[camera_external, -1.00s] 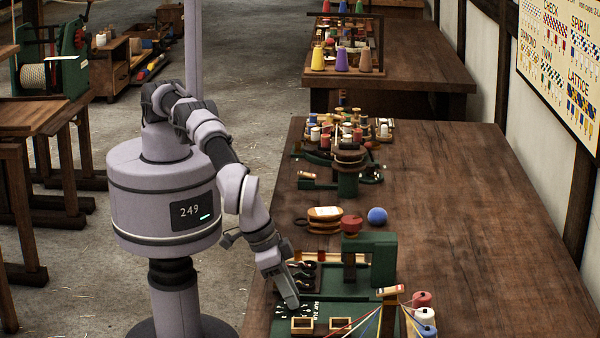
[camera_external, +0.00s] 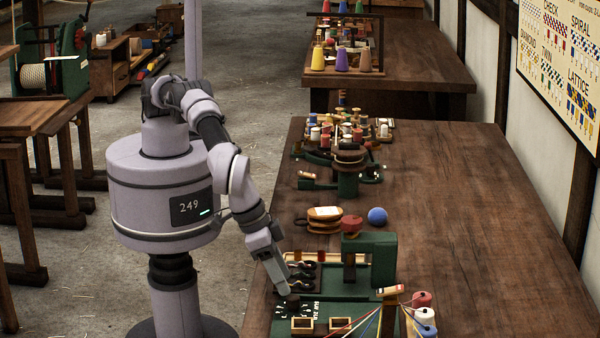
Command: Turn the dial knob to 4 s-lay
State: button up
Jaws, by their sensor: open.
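The dial knob (camera_external: 293,300) is a small dark knob on the green panel (camera_external: 340,312) near the front edge of the wooden table. White marks and lettering surround it; they are too small to read, so I cannot tell where it points. My gripper (camera_external: 284,291) reaches down from the left, its tip just up and left of the knob. The fingers look apart from the knob, though the gap is hard to judge. The gripper is open and holds nothing that I can see.
Dark curved hooks or levers (camera_external: 301,270) stand just behind the knob, beside a green upright block (camera_external: 370,258). Two small wooden frames (camera_external: 302,325) lie in front. Coloured threads run to spools (camera_external: 424,316) at the right. The table's right side (camera_external: 480,240) is clear.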

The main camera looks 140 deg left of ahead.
jog(key=p+v, duration=0.3)
jog(key=v, duration=0.9)
jog(key=shift+s+r, duration=0.15)
jog(key=shift+r, duration=0.2)
jog(key=m+t+h+b, duration=0.2)
jog(key=m+h, duration=0.3)
jog(key=m, duration=0.9)
send_near(293, 297)
jog(key=b+x, duration=0.5)
jog(key=x, duration=0.3)
jog(key=shift+f, duration=0.25)
jog(key=shift+c, duration=0.4)
jog(key=shift+g, duration=0.3)
grip_shut()
